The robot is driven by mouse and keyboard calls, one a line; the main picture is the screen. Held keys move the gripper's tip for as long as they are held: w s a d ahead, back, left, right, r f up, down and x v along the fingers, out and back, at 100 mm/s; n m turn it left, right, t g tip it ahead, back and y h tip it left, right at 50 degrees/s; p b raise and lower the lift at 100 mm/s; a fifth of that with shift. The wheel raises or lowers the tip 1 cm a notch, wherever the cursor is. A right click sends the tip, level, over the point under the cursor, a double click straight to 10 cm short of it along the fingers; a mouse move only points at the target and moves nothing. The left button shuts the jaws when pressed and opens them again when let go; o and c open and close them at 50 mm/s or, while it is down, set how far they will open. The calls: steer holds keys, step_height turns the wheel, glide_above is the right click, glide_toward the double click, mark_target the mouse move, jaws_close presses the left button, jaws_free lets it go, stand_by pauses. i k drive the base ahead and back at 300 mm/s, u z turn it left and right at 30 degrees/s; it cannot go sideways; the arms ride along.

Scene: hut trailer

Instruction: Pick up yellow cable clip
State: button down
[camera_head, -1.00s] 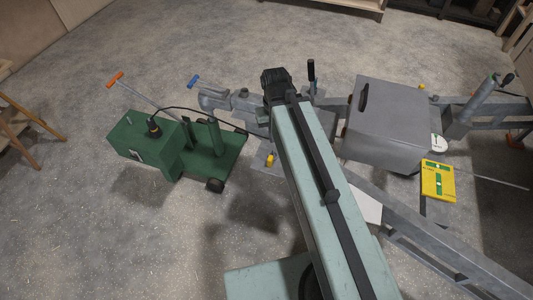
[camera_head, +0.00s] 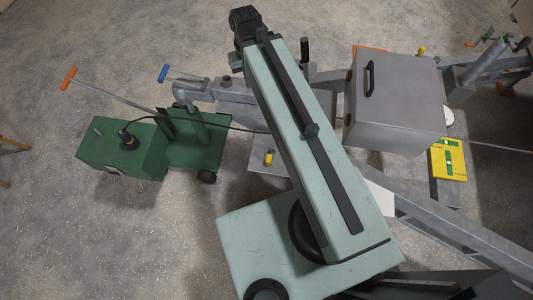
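A small yellow piece with a dark part (camera_head: 268,158) sits on a flat grey plate (camera_head: 258,143) of the trailer frame, just left of my teal arm. It may be the yellow cable clip, but it is too small to tell. A second small yellow piece (camera_head: 422,50) shows behind the grey box at the right. My arm crosses the middle of the view and ends in a black joint at the top. My gripper's fingers do not show.
A grey box with a black handle (camera_head: 397,110) stands on the trailer frame. A green wheeled unit (camera_head: 120,150) with a black cable stands at the left. The concrete floor at lower left is clear.

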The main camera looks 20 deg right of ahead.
mark_target(268, 162)
steer(key=z, duration=0.75)
steer(key=k, duration=1.5)
steer(key=u, duration=1.65)
steer(key=i, duration=1)
steer(key=z, duration=0.1)
